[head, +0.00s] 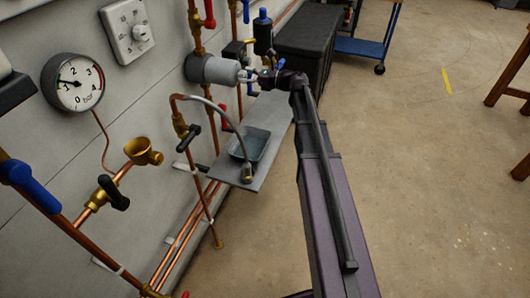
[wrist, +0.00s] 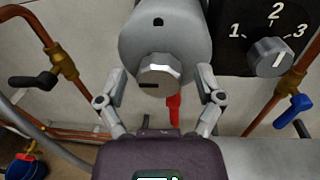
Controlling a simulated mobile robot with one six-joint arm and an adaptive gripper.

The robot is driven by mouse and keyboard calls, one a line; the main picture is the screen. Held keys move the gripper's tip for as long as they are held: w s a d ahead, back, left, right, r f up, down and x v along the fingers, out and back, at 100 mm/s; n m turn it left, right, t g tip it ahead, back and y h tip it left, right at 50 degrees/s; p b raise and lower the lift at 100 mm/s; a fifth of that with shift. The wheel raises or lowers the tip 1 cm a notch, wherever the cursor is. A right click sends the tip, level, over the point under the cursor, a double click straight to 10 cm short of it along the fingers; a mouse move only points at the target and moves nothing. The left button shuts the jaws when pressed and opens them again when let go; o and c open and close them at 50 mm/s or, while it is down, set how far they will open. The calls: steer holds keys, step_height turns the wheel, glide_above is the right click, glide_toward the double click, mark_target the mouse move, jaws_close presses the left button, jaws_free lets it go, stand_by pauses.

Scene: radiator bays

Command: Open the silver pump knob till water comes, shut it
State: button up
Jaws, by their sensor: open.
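The pump is a grey cylinder (head: 211,69) on the wall, and it also fills the top of the wrist view (wrist: 165,32). Its faceted silver knob (wrist: 160,76) faces me, with a dark mark at its lower left. My gripper (wrist: 160,82) is open, one finger left and one right of the knob, with a gap showing on each side. In the head view my gripper (head: 250,77) is at the pump's front end and partly hides the knob. I cannot see any water.
Pipes with red, blue and black valve levers surround the pump.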

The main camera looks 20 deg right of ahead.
steer(key=shift+s+d+m, duration=0.15)
steer(key=shift+d+m, duration=0.1)
steer(key=shift+m, duration=0.05)
steer(key=v, duration=1.3)
steer(key=s+a+f+n+g+h+p, duration=0.65)
steer(key=s+a+f+n+h, duration=0.25)
steer(key=s+a+n, duration=0.5)
steer(key=s+d+n+g+h+p, duration=0.1)
steer(key=s+n+g+h+p, duration=0.1)
steer(key=s+n+h, duration=0.4)
steer(key=s+n+p, duration=0.1)
steer(key=s+n, duration=0.1)
steer(key=n, duration=0.3)
steer(key=shift+d+r+h, duration=0.2)
steer(key=shift+d+h, duration=0.2)
steer(key=shift+s+a, duration=0.1)
steer(key=shift+s, duration=0.1)
